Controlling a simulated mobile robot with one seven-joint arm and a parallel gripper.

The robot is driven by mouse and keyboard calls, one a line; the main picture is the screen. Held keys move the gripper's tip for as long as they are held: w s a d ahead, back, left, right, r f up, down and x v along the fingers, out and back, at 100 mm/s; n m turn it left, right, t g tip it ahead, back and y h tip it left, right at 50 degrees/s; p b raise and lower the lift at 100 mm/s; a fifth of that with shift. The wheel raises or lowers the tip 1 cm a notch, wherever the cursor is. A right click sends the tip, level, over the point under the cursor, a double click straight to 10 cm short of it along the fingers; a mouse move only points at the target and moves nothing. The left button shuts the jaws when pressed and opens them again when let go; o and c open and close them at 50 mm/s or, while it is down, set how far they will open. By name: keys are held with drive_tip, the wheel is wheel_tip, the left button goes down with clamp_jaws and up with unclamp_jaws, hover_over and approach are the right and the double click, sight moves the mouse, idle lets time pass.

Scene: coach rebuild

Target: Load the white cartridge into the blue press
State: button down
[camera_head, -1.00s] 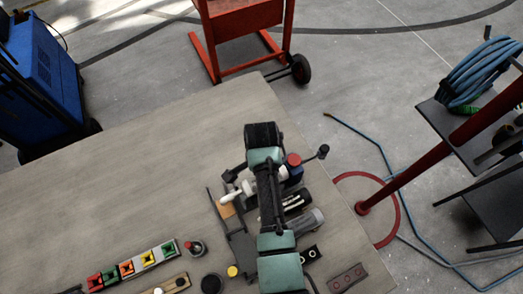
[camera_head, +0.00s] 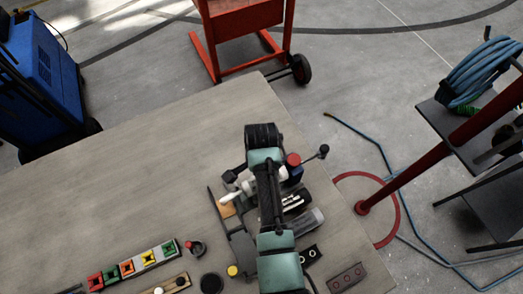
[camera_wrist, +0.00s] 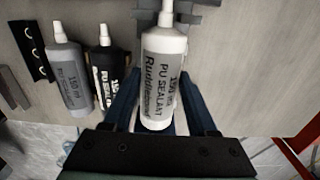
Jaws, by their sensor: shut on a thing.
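The white cartridge (camera_wrist: 162,65), labelled PU sealant, lies between the two blue fingers of my gripper (camera_wrist: 160,100) in the wrist view. My gripper is shut on it near its base, and its nozzle points away from my gripper. In the head view the cartridge (camera_head: 244,188) shows as a white body with its nozzle to the left, partly hidden under my arm. A blue body with a red cap (camera_head: 293,160), which looks like the press, stands just right of my arm. My arm hides where it meets the cartridge, so I cannot tell if they touch.
A black cartridge (camera_wrist: 106,70) and a grey cartridge (camera_wrist: 72,75) lie beside the white one. A row of coloured blocks (camera_head: 132,266) lies at the table's front left. The table's (camera_head: 110,185) left and back are clear. A red-footed stand (camera_head: 365,208) is beyond the right edge.

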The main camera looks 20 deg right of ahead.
idle(0.4)
unclamp_jaws()
drive_tip(key=shift+f, duration=0.1)
wheel_tip(320, 180, up, 6)
drive_tip(key=p, duration=0.6)
idle(0.5)
idle(0.7)
